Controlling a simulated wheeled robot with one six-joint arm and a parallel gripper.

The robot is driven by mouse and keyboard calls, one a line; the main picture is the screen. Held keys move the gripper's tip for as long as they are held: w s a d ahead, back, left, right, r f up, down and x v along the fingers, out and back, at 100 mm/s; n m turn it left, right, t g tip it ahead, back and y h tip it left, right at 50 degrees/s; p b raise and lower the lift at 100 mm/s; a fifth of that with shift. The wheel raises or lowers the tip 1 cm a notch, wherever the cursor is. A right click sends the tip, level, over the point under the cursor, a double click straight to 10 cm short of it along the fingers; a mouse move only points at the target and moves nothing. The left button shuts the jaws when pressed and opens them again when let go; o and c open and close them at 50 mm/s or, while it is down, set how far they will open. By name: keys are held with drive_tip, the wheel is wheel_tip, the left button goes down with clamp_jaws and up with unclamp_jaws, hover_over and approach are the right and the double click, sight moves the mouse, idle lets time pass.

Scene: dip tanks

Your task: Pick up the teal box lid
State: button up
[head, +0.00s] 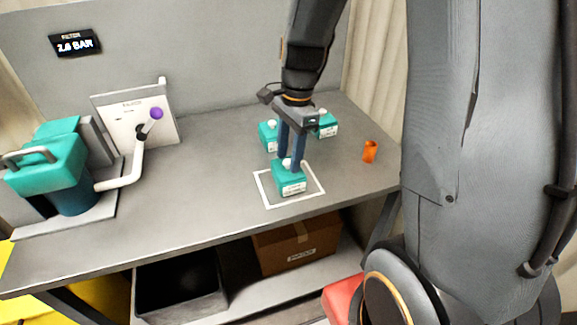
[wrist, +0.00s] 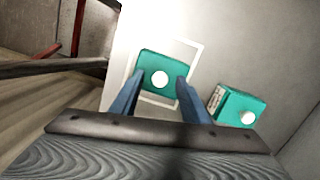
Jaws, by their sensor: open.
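A teal box (head: 291,188) with a white label sits inside a white square outline (head: 262,190) on the grey bench. Its teal lid (wrist: 166,61) carries a round white knob (wrist: 160,78), seen from above in the wrist view. My gripper (head: 290,165) is over this box, pointing down, with its two blue fingers apart on either side of the knob. It is open and holds nothing. In the wrist view my gripper (wrist: 158,82) partly covers the box's near corners. I cannot tell whether the fingertips touch the lid.
Two more teal boxes, a left one (head: 267,137) and a right one (head: 328,128), stand close behind my gripper. An orange cup (head: 369,151) is to the right. A teal tank (head: 70,185) with a white pipe and a panel (head: 120,120) stand left. The bench middle is clear.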

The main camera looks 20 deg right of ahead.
drive_tip(key=shift+f, duration=0.25)
clamp_jaws()
